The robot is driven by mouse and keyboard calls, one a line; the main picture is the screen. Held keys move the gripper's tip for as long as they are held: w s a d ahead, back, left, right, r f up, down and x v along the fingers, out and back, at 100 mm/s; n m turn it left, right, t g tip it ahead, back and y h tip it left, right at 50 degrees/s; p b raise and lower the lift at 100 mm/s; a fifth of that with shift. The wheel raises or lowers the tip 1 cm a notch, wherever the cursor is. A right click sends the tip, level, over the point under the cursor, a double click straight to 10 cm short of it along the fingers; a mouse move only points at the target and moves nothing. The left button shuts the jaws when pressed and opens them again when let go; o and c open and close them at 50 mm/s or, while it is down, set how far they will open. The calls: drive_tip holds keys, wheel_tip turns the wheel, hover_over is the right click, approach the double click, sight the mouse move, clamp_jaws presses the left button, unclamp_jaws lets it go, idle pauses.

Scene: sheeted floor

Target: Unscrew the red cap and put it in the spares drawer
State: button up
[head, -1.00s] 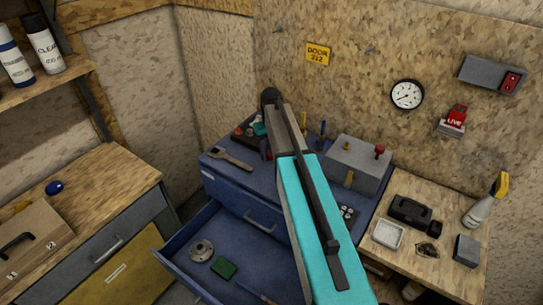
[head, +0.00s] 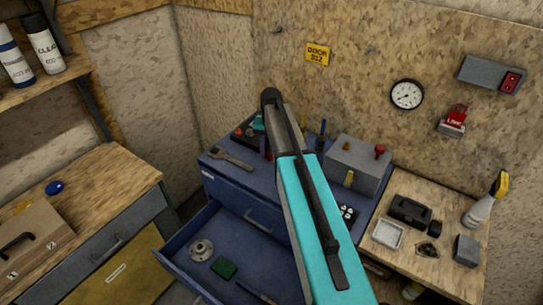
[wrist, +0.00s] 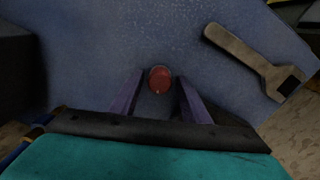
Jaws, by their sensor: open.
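The round red cap (wrist: 160,78) shows from above in the wrist view. It lies between the fingertips of my gripper (wrist: 160,86), which is open with a purple finger on either side. A small gap seems to show beside the cap; contact cannot be told. What the cap sits on is mostly hidden below it. In the head view, the arm hides the cap and most of the gripper over the blue cabinet top. A blue drawer (head: 244,270) stands open below that top. No label on it is readable.
A wrench (head: 233,160) lies on the blue top. A grey box (head: 352,170) with a red knob (head: 380,149) stands to the right. The drawer holds a metal flange (head: 201,250), a green block (head: 223,268) and a long tool, with free floor between them.

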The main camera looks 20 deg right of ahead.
drive_tip(key=shift+m, duration=2)
drive_tip(key=shift+c, duration=0.5)
clamp_jaws()
drive_tip(key=shift+n, duration=2.5)
drive_tip(key=n, duration=0.4)
drive_tip(key=shift+n, duration=0.3)
drive_tip(key=n, duration=0.5)
drive_tip(key=shift+n, duration=2.5)
